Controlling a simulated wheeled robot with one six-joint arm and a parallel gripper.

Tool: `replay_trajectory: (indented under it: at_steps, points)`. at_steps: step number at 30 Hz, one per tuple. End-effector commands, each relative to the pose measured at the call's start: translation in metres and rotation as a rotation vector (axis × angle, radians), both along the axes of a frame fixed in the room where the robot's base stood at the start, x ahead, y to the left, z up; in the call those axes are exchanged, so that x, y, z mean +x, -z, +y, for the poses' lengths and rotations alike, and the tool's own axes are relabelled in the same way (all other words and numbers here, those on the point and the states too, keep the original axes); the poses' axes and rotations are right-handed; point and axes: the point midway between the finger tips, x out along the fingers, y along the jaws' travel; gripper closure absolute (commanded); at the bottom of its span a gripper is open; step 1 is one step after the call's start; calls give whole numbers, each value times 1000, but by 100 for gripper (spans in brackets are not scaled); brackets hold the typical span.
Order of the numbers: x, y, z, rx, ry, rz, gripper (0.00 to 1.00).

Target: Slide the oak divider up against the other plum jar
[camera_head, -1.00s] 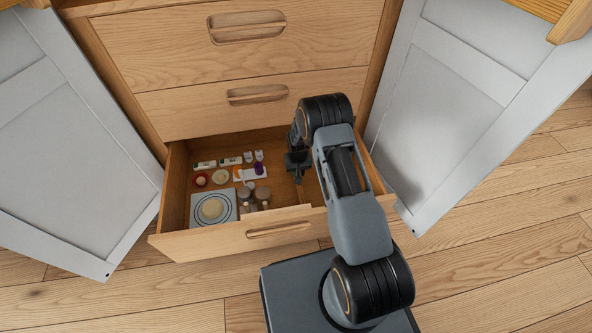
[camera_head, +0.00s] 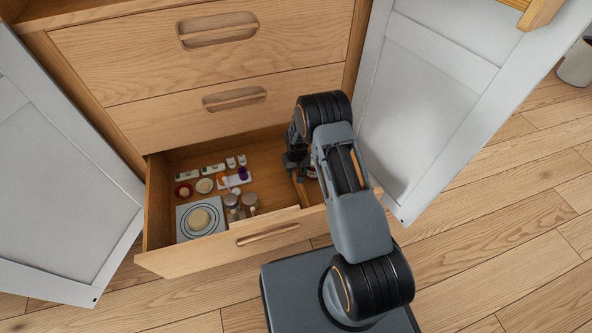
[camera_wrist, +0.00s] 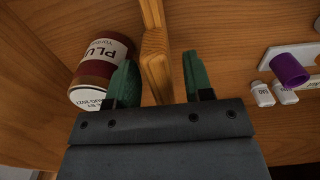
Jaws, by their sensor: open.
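The oak divider (camera_wrist: 155,50) is a narrow wooden strip running up the wrist view, and it also shows as a light strip in the open drawer in the head view (camera_head: 300,191). My gripper (camera_wrist: 161,82) is open, with one green finger on each side of the divider. I cannot tell whether either finger touches it. A plum jar (camera_wrist: 101,64) with a white label reading "PLU" is left of the divider in the wrist view, partly behind the left finger. In the head view the jar (camera_head: 312,172) is mostly hidden by my arm. I make out only this plum jar.
White door panels (camera_head: 425,85) stand open on both sides.

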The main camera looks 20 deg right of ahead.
Motion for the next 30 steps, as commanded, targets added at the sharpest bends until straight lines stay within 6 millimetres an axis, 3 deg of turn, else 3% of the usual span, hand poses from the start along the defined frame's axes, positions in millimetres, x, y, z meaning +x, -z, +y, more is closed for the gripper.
replay_trajectory:
  at_steps: [8, 21, 30]
  points:
    - [1, -8, 0, 0, 1, -2, 53]
    - [1, -93, 0, 0, 0, -3, 53]
    - [0, -130, 0, 0, 0, 0, 53]
